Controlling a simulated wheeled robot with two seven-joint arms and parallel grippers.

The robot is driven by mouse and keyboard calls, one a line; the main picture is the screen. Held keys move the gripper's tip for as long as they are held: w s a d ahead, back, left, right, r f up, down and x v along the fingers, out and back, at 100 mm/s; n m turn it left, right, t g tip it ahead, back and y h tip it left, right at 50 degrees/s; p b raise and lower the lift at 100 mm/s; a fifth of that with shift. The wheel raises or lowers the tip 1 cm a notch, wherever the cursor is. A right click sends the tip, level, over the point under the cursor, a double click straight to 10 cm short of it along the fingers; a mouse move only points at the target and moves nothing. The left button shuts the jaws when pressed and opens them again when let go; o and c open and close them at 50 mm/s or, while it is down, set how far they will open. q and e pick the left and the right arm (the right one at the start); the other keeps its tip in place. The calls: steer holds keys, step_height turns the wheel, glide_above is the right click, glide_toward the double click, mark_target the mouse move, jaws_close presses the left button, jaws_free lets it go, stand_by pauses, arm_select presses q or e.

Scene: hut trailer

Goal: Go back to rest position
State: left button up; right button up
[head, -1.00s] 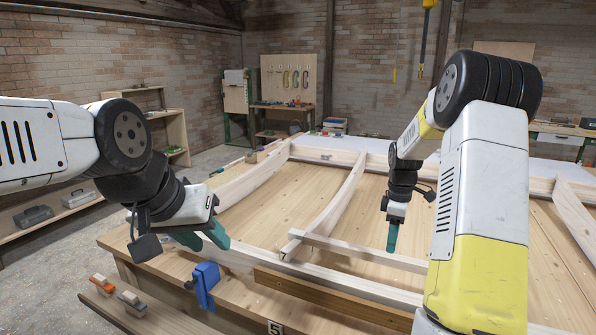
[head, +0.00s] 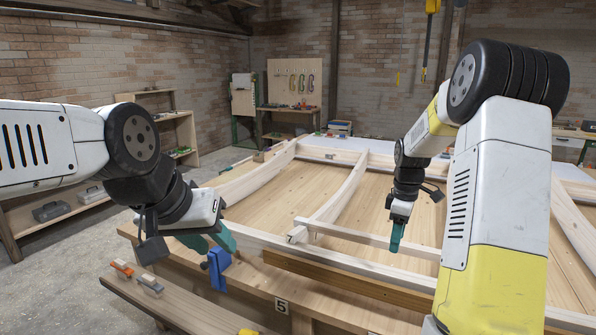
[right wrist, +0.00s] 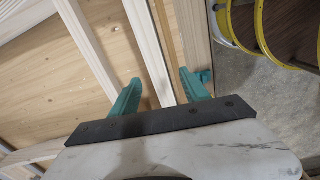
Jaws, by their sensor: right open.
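My left gripper (head: 212,242) is at the left in the head view, over the near left edge of the workbench, beside a blue clamp. Its two teal fingers show apart, with nothing seen between them. My right gripper (head: 396,236) points down above the wooden frame (head: 350,196) on the bench. In the right wrist view its teal fingers (right wrist: 160,92) are spread wide and empty, with pale timbers below and between them.
The workbench (head: 272,289) carries the timber frame. The blue clamp (head: 218,270) sits at its near edge. Orange and grey brushes (head: 122,269) lie on a lower ledge. Shelves (head: 178,135) stand along the left wall. A pegboard (head: 293,80) stands at the back.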

steer(key=s+a+r+m+t+y, duration=0.1)
steer(key=s+a+r+m+t, duration=0.1)
steer(key=s+a+r+m, duration=0.45)
steer(key=s+a+r+m+t, duration=0.15)
steer(key=s+a+r, duration=0.25)
steer(key=s+r, duration=0.65)
steer(key=s+a+m+t+y, duration=0.1)
steer(key=s+a+m+t, duration=0.1)
steer(key=s, duration=0.6)
steer(key=shift+s+a+f+m, duration=0.35)
steer(key=shift+a+m, duration=0.1)
steer(key=shift+m, duration=0.25)
